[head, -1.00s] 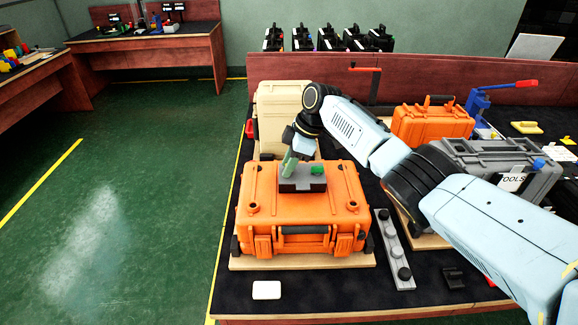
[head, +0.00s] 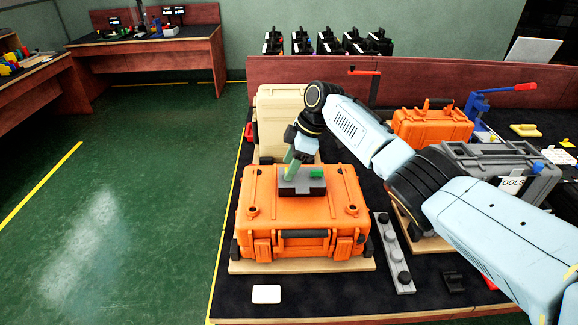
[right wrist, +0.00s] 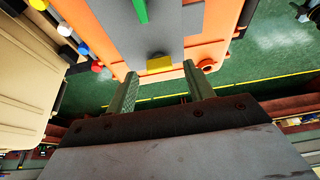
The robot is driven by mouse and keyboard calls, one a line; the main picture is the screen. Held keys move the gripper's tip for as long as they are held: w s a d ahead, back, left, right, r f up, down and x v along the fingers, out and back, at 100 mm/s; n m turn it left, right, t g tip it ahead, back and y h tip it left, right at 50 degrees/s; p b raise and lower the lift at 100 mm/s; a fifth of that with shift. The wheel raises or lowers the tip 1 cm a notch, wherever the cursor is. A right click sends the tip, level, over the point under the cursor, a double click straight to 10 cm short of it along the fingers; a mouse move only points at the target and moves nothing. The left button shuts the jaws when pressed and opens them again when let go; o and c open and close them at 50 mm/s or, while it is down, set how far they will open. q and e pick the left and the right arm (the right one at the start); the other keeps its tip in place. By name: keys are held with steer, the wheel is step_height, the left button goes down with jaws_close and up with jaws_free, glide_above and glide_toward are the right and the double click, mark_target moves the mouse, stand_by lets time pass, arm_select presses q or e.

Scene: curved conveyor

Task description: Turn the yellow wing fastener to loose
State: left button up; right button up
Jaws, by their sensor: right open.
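The yellow wing fastener (right wrist: 159,64) shows in the right wrist view as a small yellow block at the edge of a grey fixture (right wrist: 150,45). My right gripper (right wrist: 160,70) is open, with its two green fingers spread to either side of the yellow fastener in that view. I cannot tell whether they touch it. In the head view the right gripper (head: 291,172) points down at the left part of the grey fixture on the orange case (head: 290,212), and the yellow fastener is hidden there. A green fastener (head: 316,174) sits on the fixture's right. My left gripper is not in view.
A beige case (head: 280,105) stands behind the orange case. A grey strip with dark knobs (head: 393,250) lies to its right, and a grey tool case (head: 500,165) is farther right. A white card (head: 266,293) lies in front.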

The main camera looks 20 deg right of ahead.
steer(key=v, duration=1.2)
steer(key=shift+p, duration=0.3)
